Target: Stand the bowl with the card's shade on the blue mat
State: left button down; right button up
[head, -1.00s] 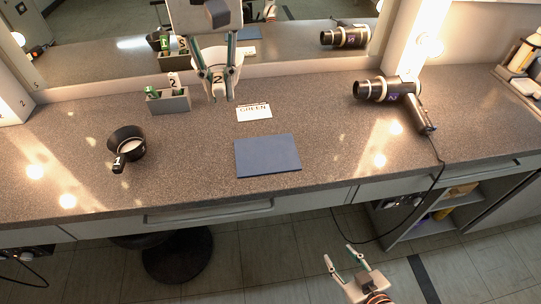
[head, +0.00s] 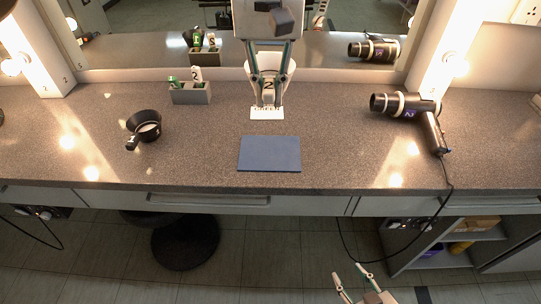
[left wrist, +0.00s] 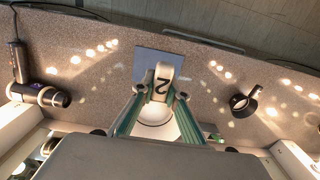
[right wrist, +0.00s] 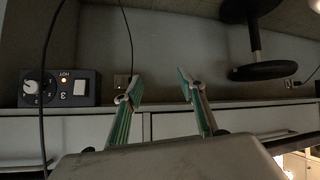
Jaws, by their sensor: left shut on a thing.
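My left gripper (head: 268,101) is shut on the handle, marked 2, of a white bowl (head: 270,70), held above the back of the counter. The bowl also shows in the left wrist view (left wrist: 155,114). A white card (head: 267,114) reading GREEN lies just below the fingertips in the head view, partly covered. The blue mat (head: 269,154) lies bare in front of the card; its edge shows in the left wrist view (left wrist: 143,64). My right gripper (head: 348,271) is open and empty below the counter front.
A grey box (head: 191,96) holding a green and a white item stands at the back left. A black hair dryer (head: 410,105) lies at the right, its cord hanging over the front edge. The mirror (head: 150,50) rises behind. The counter around the mat is clear.

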pick_arm(q)
jog(key=b, duration=0.2)
send_over(269, 170)
notch_tip(269, 170, down, 14)
jog(key=shift+s+r, duration=0.1)
jog(key=shift+r, duration=0.05)
jog(key=shift+f, duration=2.7)
jog(key=shift+f, duration=0.15)
jog(key=c, duration=2)
grip_release()
